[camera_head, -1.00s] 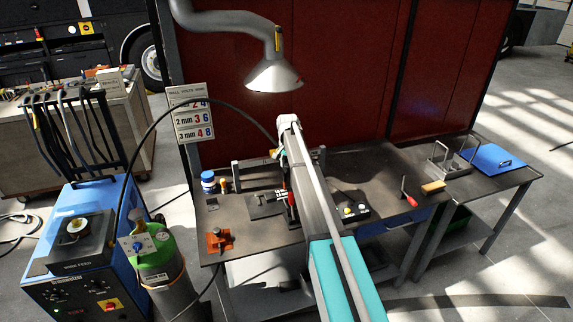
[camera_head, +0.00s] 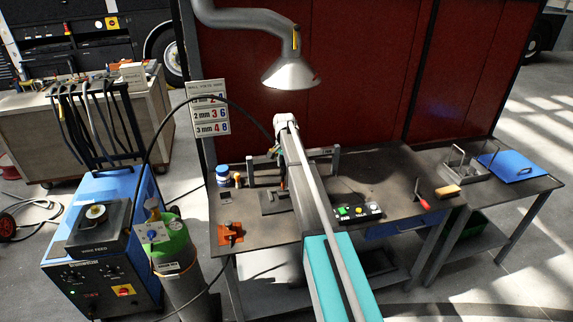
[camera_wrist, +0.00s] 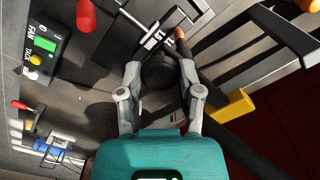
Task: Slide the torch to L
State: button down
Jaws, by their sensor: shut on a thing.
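In the wrist view, my gripper (camera_wrist: 160,82) has its two grey fingers on either side of a dark round body, the torch (camera_wrist: 158,71). It is shut on it. A pale label plate with black letters (camera_wrist: 160,38) lies just beyond the torch; the letters are partly covered, and I cannot make out a separate L. In the head view, my gripper (camera_head: 279,153) is over the back of the dark bench (camera_head: 265,233), left of its middle. A black hose arcs to it from the left. My arm hides part of the bench there.
A control box (camera_head: 357,212) with lit buttons stands right of my arm. An orange clamp (camera_head: 230,231) and a blue-lidded jar (camera_head: 223,174) are at the bench's left. A fume hood (camera_head: 290,72) hangs above. A yellow block (camera_wrist: 233,106) is close right of my fingers.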

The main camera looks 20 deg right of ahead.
jog(key=shift+c, duration=1.3)
grip_release()
jog(key=shift+w, duration=0.3)
jog(key=shift+s+d, duration=0.1)
jog(key=shift+s, duration=0.1)
jog(key=shift+s+a, duration=0.2)
jog(key=shift+s, duration=0.05)
jog(key=s+a+f+n+b, duration=0.2)
jog(key=s+a, duration=0.3)
jog(key=s, duration=0.8)
jog(key=s+a+f+n+b, duration=0.1)
jog(key=s+a+n, duration=0.3)
jog(key=s, duration=0.9)
jog(key=s+a+f+n+b, duration=0.2)
jog(key=s+a+n, duration=0.2)
jog(key=s, duration=0.9)
jog(key=shift+a+f+b, duration=0.3)
jog(key=shift+a+b, duration=0.1)
jog(key=shift+a, duration=0.45)
jog(key=shift+s, duration=0.1)
